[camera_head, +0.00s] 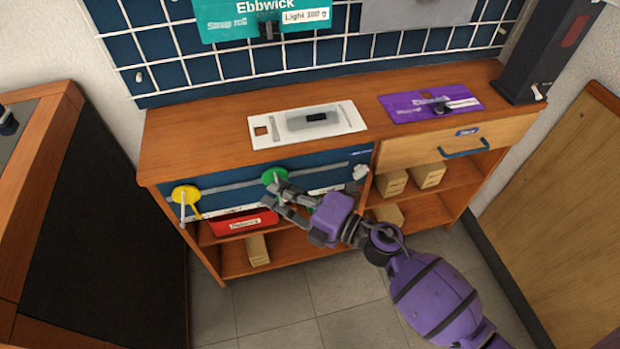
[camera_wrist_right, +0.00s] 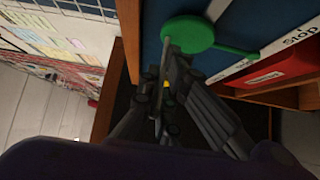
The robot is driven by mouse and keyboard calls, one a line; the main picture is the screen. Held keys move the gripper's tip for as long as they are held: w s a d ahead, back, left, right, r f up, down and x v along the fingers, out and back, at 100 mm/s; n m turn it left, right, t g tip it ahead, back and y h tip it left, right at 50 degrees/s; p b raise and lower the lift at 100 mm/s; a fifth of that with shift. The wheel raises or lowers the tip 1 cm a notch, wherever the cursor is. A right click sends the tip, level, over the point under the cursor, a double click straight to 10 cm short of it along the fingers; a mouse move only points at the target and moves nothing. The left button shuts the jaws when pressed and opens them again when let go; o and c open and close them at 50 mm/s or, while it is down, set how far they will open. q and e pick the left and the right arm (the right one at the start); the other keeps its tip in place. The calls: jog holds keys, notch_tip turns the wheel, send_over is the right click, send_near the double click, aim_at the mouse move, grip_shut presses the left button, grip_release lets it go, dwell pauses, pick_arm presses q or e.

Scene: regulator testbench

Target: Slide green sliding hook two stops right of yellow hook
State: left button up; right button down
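The green sliding hook (camera_head: 273,176) is a round green disc with a green arm, on the grey rail (camera_head: 231,185) along the blue cabinet front. The yellow hook (camera_head: 186,195) is further left on the same rail. My right gripper (camera_head: 272,194) is at the green hook, its fingertips just below the disc. In the right wrist view the green hook (camera_wrist_right: 187,35) is large, and the fingers (camera_wrist_right: 172,68) reach up beside a thin grey peg under the disc. Whether they close on the peg is unclear. My left gripper is not in view.
A white panel (camera_head: 345,114) and a purple package (camera_head: 405,110) lie on the wooden top (camera_head: 210,133). A red box (camera_head: 228,225) sits on the shelf below the rail. A white piece (camera_head: 360,172) is at the rail's right end. A drawer handle (camera_head: 465,150) protrudes further right.

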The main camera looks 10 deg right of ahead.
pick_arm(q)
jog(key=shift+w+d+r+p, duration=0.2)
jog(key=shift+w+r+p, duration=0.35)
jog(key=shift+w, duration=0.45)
pick_arm(e)
jog(key=a, duration=0.3)
jog(key=shift+s+a, duration=0.1)
jog(key=shift+a, duration=0.2)
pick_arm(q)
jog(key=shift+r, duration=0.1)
pick_arm(e)
jog(key=c, duration=2)
grip_release()
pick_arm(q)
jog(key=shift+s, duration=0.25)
pick_arm(e)
jog(key=v, duration=1.2)
